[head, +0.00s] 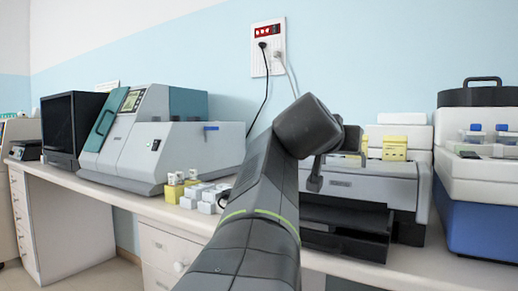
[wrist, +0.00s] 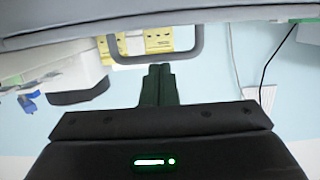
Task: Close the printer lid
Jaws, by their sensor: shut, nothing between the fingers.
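The printer (head: 385,185) stands on the bench in the head view, light grey on top with a dark front tray sticking out. I cannot tell for sure how far its lid stands open. My arm's end is over the printer's left part and hides some of it. In the wrist view, which looks upside down, my gripper (wrist: 157,75) has its dark fingers together and empty. Touch cannot be made out. A grey surface (wrist: 100,15), probably the printer's, spans the top edge.
Yellow boxes (head: 395,148) sit behind or on the printer. A blue and white container (head: 480,205) stands close on its right. Small white and yellow boxes (head: 200,195) and a large grey machine (head: 175,150) are on the left. A wall outlet (head: 267,48) with cables is behind.

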